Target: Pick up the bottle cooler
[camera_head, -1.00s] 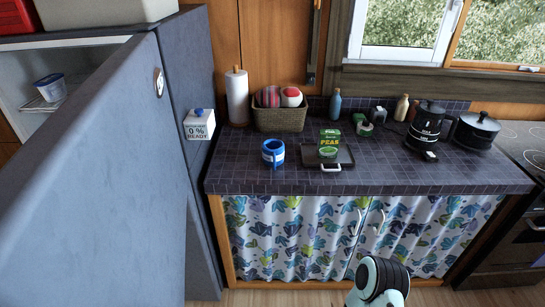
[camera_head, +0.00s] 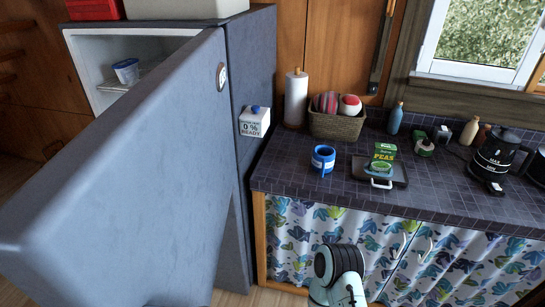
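A small blue cylinder with a pale label and an open top (camera_head: 323,159) stands upright on the dark tiled counter (camera_head: 290,180), near its left end. It looks most like the bottle cooler, but I cannot tell for certain. Nothing is touching it from my side. Part of one of my arms, pale with a black ridged section, shows at the bottom centre, below and in front of the counter. Neither of my grippers is in view.
An open grey fridge door (camera_head: 140,175) fills the left. A kettle (camera_head: 495,155) is farther right.

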